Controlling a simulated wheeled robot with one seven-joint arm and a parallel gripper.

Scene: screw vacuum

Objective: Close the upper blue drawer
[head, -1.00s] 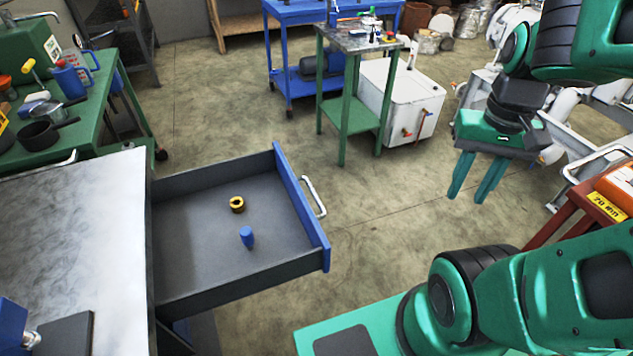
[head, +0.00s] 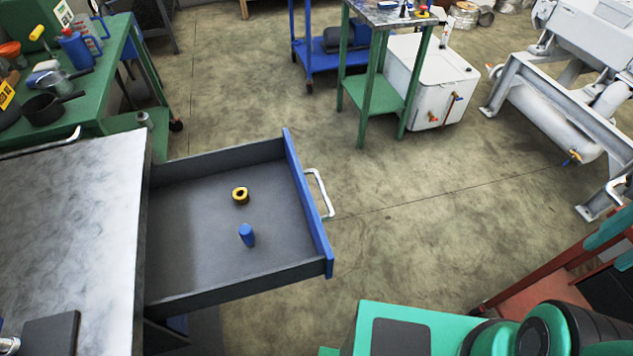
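The upper drawer has a blue front (head: 308,205) and a grey inside. It is pulled far out of the workbench (head: 75,215) in the head view, with a white bar handle (head: 320,193) on its front. A yellow ring-shaped piece (head: 240,195) and a small blue piece (head: 247,235) lie inside the drawer. My gripper cannot be made out in this view. Green parts of mine show at the right edge and bottom right, well apart from the drawer. Nothing touches the handle.
Bare concrete floor lies to the right of the drawer. A green stand (head: 375,95) and a white box (head: 425,85) stand behind it. A red table (head: 540,270) is at the right, and a green bench (head: 120,75) with tools at the left.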

